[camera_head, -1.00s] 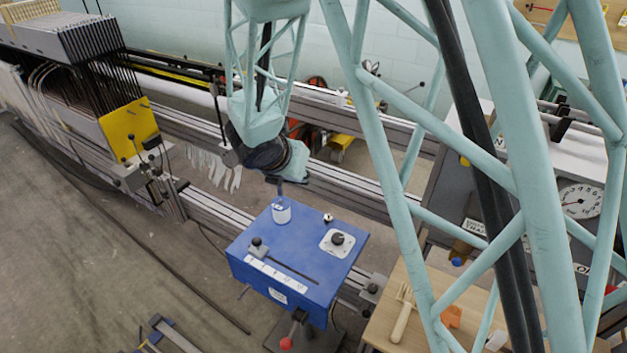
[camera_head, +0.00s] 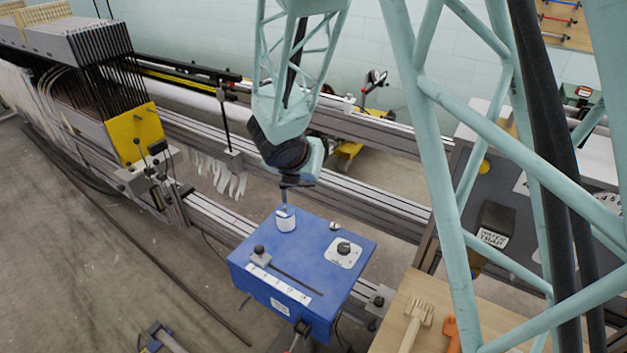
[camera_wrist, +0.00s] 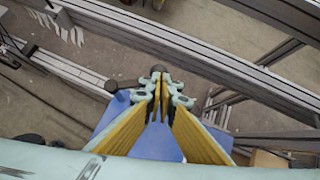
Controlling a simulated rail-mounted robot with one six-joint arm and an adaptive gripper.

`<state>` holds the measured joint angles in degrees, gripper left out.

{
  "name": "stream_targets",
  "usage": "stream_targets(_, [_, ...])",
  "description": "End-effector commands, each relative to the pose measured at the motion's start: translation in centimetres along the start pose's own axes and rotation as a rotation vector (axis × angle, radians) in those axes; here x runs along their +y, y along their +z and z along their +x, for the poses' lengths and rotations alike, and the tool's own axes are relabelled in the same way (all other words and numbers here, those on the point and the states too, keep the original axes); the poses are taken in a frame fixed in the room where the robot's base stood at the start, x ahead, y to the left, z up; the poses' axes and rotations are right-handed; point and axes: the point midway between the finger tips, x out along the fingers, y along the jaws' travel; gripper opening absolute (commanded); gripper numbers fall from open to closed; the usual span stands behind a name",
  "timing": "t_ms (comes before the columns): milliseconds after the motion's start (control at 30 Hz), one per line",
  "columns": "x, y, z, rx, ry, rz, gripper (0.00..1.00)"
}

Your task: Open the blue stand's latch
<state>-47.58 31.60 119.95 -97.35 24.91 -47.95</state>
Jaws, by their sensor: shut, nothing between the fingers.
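The blue stand (camera_head: 313,262) is a blue box with a sloping top in the lower middle of the head view. It also shows below my gripper in the wrist view (camera_wrist: 155,143). Its top carries a white cylinder (camera_head: 286,222) at the back left, a black knob on a white plate (camera_head: 343,250), and a slot with a small knob (camera_head: 259,251) at its left end. My gripper (camera_head: 284,196) is shut and empty, pointing down just above the white cylinder.
Grey rails (camera_head: 355,190) run behind the stand. A yellow plate (camera_head: 136,133) and hanging white threads (camera_head: 220,173) are to the left. A wooden bench (camera_head: 393,322) with a wooden comb-like tool (camera_head: 416,318) is at the lower right. Open floor lies at the left front.

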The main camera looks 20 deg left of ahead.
Motion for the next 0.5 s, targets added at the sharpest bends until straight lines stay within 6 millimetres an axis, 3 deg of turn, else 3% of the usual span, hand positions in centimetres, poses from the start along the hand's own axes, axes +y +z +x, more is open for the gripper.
stream_targets(500, [0.5,1.3,1.2,0.001,0.003,-0.004,0.0])
